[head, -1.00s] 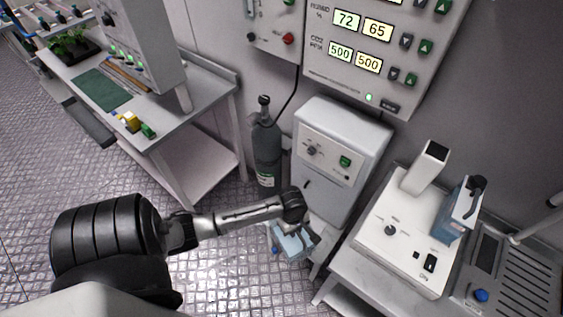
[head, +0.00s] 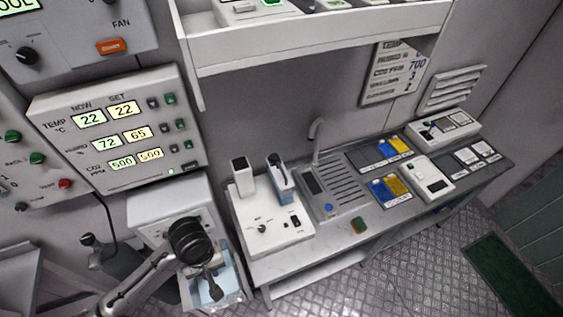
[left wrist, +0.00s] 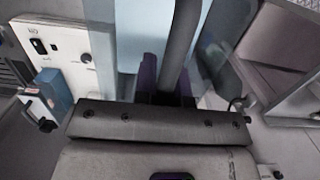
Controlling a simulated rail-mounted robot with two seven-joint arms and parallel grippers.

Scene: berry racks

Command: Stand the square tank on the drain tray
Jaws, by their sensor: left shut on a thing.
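The square tank (head: 233,274) is pale blue and see-through. It shows low in the head view, in front of the white cabinet, partly hidden by my left wrist. My left gripper (head: 214,288) is shut on it. In the left wrist view, the tank's pale wall (left wrist: 130,35) rises beyond my left gripper's dark fingers (left wrist: 165,78); its lower part is hidden. The drain tray (head: 350,195) is a grey slotted plate on the bench, right of the white machine and below a tap. It looks bare, and the tank is well to its left and apart from it. My right gripper is out of view.
A white machine (head: 262,232) with a blue block (head: 281,182) stands at the bench's left end, between the tank and the tray. The tap (head: 316,140) rises behind the tray. Blue and yellow cards (head: 390,190) lie to its right. A shelf (head: 320,45) overhangs above.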

